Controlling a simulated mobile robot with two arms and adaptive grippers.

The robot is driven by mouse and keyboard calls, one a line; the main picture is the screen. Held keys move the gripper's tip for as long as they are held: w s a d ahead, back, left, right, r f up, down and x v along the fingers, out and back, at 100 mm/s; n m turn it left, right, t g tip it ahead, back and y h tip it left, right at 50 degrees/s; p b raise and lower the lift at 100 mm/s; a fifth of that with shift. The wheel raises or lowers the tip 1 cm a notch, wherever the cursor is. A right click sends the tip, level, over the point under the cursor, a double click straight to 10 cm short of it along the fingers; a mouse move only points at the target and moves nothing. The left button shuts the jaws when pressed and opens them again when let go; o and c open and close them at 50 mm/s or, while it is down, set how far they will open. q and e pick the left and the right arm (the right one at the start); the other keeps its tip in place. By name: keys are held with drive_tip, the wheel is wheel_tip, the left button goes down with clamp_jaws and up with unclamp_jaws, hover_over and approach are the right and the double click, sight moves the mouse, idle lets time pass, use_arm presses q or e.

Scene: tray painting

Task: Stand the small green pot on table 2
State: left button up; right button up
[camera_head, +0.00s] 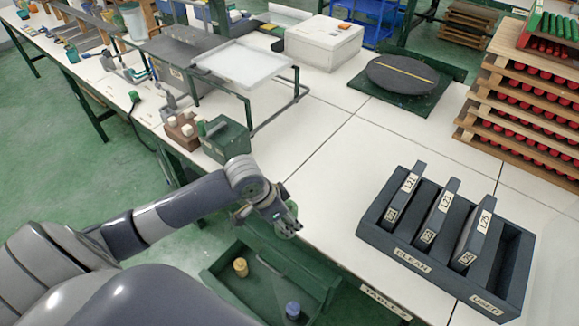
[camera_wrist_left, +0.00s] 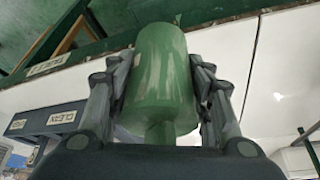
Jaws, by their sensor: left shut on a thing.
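My left gripper (camera_head: 283,219) is shut on the small green pot (camera_head: 287,233), above the open drawer at the table's front edge. The head view shows only a little of the pot below the fingers. In the left wrist view the pot (camera_wrist_left: 160,72) fills the space between the two fingers of the left gripper (camera_wrist_left: 162,80), with its narrower end toward the palm. The white table top (camera_head: 330,215) carries a front label that seems to read TABLE 2 (camera_head: 386,302). My right gripper is not in view.
The open green drawer (camera_head: 222,283) holds a yellow pot (camera_head: 240,267) and a blue pot (camera_head: 292,310). A dark rack (camera_head: 400,255) marked CLEAN and USED stands on the right. A green box (camera_head: 225,140) stands behind the gripper. The white top between them is clear.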

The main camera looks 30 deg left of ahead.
use_arm(q)
drive_tip(key=w+a+f+p, duration=0.1)
drive_tip(key=w, duration=0.3)
drive_tip(key=w+a+f, duration=0.1)
drive_tip(key=w, duration=0.4)
drive_tip(key=w+a+f+p, duration=0.1)
drive_tip(key=w, duration=0.3)
drive_tip(key=shift+w+a+f+p, duration=0.3)
drive_tip(key=shift+a+f+p, duration=0.05)
drive_tip(key=shift+a, duration=0.05)
drive_tip(key=shift+f, duration=0.55)
drive_tip(key=shift+f, duration=0.15)
drive_tip(key=o, duration=0.8)
